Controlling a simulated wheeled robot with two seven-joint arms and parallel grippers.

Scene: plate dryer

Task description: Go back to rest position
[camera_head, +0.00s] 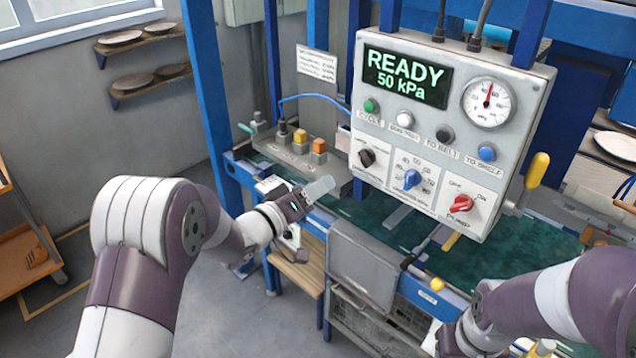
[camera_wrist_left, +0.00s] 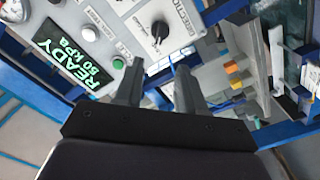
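My left gripper (camera_head: 318,190) is in front of the machine, below and left of the control panel (camera_head: 400,205), with nothing visible in it. In the left wrist view its two dark fingers (camera_wrist_left: 158,82) stand apart with an empty gap between them. The control panel also shows in that view (camera_wrist_left: 118,30), beyond the fingers. My right arm comes in at the lower right of the head view; its gripper is out of sight.
The panel display (camera_head: 405,76) reads "READY 50 kPa". A box with yellow and orange buttons (camera_head: 300,150) stands behind my left gripper. Below are a green work surface (camera_head: 480,262) and a wooden stool (camera_head: 300,268). Wall shelves (camera_head: 150,88) hold plates. Open floor lies at the left.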

